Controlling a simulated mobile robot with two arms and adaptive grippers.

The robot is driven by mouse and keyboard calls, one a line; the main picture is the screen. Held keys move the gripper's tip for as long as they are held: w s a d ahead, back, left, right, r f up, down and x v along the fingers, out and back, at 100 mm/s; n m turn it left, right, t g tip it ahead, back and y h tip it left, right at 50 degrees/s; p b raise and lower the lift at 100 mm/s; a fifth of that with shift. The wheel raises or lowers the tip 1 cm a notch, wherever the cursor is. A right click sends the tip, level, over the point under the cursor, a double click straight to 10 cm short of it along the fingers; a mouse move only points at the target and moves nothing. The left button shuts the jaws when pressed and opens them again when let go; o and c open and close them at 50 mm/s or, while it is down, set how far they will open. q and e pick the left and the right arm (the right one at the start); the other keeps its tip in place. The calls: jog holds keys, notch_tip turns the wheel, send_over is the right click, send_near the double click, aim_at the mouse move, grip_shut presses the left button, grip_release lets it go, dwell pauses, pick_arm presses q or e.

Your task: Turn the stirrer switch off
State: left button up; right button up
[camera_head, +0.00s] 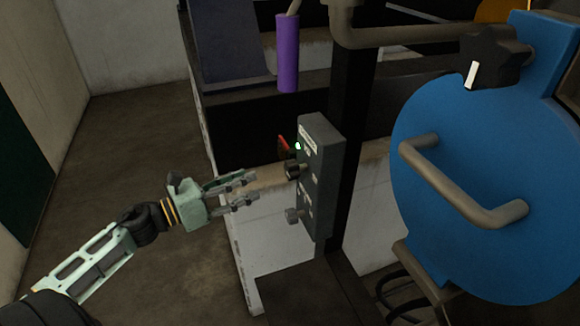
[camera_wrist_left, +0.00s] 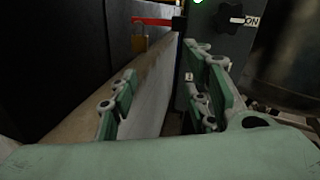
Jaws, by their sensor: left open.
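A grey-green control box (camera_head: 321,185) is fixed to a dark post in the head view. Its face carries a lit green lamp (camera_head: 298,146), a black knob (camera_head: 293,170) and a lower grey knob (camera_head: 293,215). In the left wrist view a black knob (camera_wrist_left: 232,18) shows at the top beside a white "ON" label (camera_wrist_left: 252,21), near the green lamp (camera_wrist_left: 198,2). The box's other lettering is too small to read. My left gripper (camera_head: 253,187) is open and empty, left of the box and apart from the knobs. My right gripper is out of view.
A red lever (camera_head: 284,145) sticks out beside the lamp; a brass padlock (camera_wrist_left: 139,40) hangs from a red bar in the wrist view. A blue round cover (camera_head: 480,150) with a handle (camera_head: 465,190) stands right. A purple cylinder (camera_head: 287,55) hangs above. Floor at left is clear.

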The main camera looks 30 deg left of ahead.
aim_at(286, 168)
pick_arm(q)
jog(key=s+d+r+m+g+h, duration=0.2)
jog(key=s+d+r+m+h, duration=0.1)
jog(key=d+r+m, duration=0.45)
jog(key=p+x, duration=0.1)
jog(key=x, duration=0.2)
jog(key=p+x, duration=0.1)
jog(key=x, duration=0.1)
jog(key=shift+w+a+f+p, duration=0.15)
jog(key=shift+w+f+p, duration=0.15)
jog(key=shift+w, duration=0.25)
jog(key=shift+w+d+f, duration=0.1)
jog(key=shift+w+d, duration=0.3)
jog(key=shift+w, duration=0.05)
jog(key=shift+w+d+f+p, duration=0.1)
jog(key=shift+w+d+p, duration=0.05)
jog(key=shift+p, duration=0.15)
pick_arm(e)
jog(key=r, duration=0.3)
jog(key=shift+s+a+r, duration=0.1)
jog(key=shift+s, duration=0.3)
pick_arm(q)
jog(key=shift+c, duration=0.5)
jog(key=c, duration=1)
